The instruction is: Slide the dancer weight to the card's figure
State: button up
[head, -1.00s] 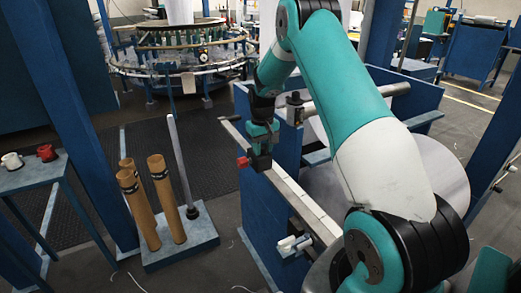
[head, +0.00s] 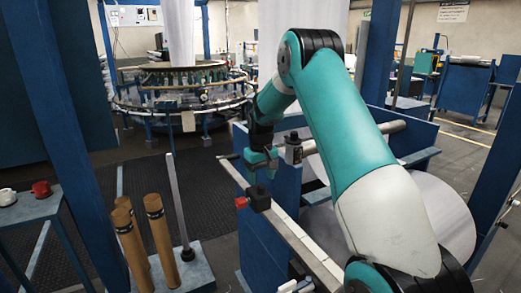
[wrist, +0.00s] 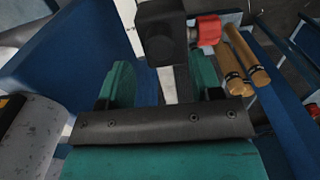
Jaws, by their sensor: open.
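The dancer weight is a black block (head: 259,198) with a red knob (head: 241,202), on the pale bar (head: 290,230) along the blue frame's top edge. My gripper (head: 263,164) is open and empty, just above and behind the weight, with a small gap. In the wrist view, the weight (wrist: 160,32) and its red knob (wrist: 208,30) lie past my gripper (wrist: 160,82), whose two teal fingers are spread on either side of the bar. I cannot make out a card with a figure or the bar's markings.
Cardboard tubes (head: 158,240) and a grey upright rod (head: 180,205) stand on a blue base at left. A small table (head: 30,208) holds a red and a white item. Blue posts (head: 75,120) stand at both sides. A white roll (head: 440,215) sits inside the frame.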

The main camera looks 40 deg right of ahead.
notch_tip(320, 180, up, 14)
jog(key=b, duration=0.2)
jog(key=shift+f, duration=0.25)
dwell(2.0)
